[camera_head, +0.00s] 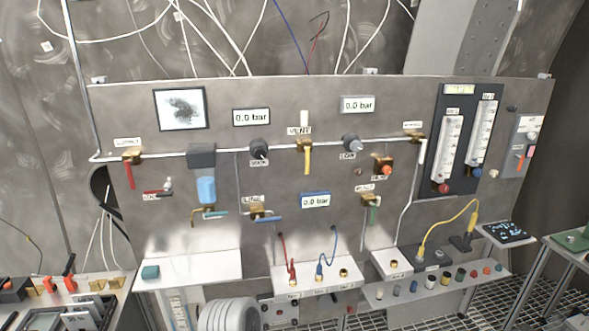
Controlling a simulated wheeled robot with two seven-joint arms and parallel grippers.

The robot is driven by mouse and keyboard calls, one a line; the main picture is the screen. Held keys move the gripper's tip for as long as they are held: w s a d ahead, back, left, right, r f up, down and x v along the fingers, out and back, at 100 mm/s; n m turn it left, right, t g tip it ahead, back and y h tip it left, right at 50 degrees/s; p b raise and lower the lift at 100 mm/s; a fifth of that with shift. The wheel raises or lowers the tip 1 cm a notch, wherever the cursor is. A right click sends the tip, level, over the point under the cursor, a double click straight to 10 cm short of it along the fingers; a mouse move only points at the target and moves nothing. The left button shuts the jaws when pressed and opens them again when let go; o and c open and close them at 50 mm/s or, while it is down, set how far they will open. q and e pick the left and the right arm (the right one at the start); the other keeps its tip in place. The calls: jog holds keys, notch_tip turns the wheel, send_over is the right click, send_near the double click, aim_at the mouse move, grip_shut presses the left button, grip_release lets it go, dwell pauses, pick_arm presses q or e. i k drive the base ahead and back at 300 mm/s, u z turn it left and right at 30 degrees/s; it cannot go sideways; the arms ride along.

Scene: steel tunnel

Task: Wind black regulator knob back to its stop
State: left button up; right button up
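The black regulator knob (259,147) sits on the horizontal pipe of the grey panel (330,100), left of centre. It is below a display reading 0.0 bar (252,117). A small label is under the knob, too small to read surely. The knob's turn position cannot be told at this size. A similar grey knob (351,143) is further right on the pipe, below a second display reading 0.0 bar (357,104). Neither of my grippers shows in the head view.
A yellow-handled valve (307,158) is between the two knobs, and a red-handled valve (129,170) is at far left. A filter with a blue bowl (206,188) hangs left of the black knob. White shelves (190,266) jut out below. The space before the black knob looks clear.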

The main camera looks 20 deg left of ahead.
aim_at(260, 153)
jog(key=u, duration=0.55)
jog(key=i, duration=0.6)
jog(key=u, duration=0.55)
